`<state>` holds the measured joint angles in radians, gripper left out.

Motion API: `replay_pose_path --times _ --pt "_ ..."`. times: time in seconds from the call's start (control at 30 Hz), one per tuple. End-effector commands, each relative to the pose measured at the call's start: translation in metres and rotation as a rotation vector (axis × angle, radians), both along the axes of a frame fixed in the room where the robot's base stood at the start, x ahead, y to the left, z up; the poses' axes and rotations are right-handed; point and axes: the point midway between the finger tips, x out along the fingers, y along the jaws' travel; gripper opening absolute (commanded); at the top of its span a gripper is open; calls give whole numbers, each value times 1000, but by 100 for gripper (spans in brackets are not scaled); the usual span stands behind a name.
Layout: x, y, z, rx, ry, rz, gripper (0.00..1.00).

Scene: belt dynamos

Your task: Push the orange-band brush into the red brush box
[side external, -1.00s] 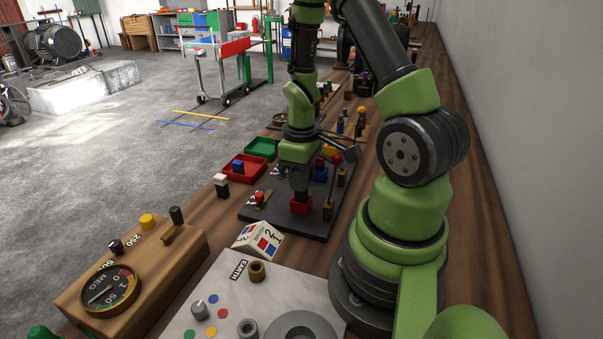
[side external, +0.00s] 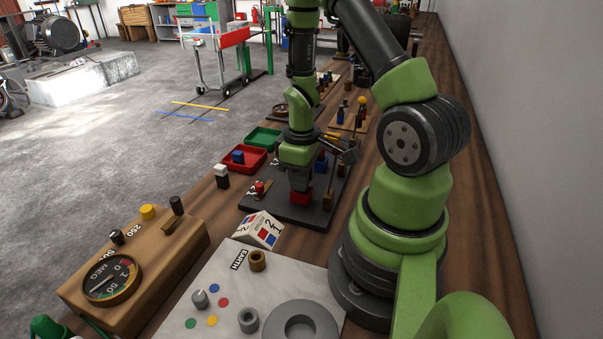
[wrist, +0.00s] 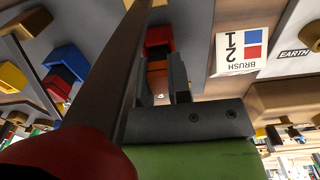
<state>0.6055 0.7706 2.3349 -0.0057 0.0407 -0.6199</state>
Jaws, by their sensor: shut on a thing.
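The red brush box (side external: 301,197) stands on the dark base plate (side external: 303,217), directly under my gripper (side external: 299,186). In the wrist view the red box (wrist: 159,38) shows just beyond my fingertips. My gripper (wrist: 164,80) is shut on the orange-band brush (wrist: 157,68). The orange band shows between the fingers, against or at the mouth of the red box. How deep the brush sits in the box I cannot tell. The side view hides the brush behind the fingers.
A brass post (side external: 328,200) stands close right of the box. A blue box (side external: 321,165) is behind. A red tray (side external: 257,164) with a blue block and a green tray (side external: 264,138) lie left. A "BRUSH 1 2" sign (side external: 260,230) is in front.

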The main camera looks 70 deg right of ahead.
Motion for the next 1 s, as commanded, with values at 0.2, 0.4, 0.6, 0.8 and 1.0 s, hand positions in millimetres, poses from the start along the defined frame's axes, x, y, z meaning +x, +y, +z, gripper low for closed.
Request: replay_pose_path --times 0.2,0.4,0.6,0.8,1.0 --pt "0 0 -3 0 -1 1 32" --pt "0 0 -3 -1 -1 2 48" --pt "0 0 -1 -2 -2 2 48" --pt "1 -1 21 -4 -6 1 48" --pt "1 -1 57 -5 -7 -1 48"
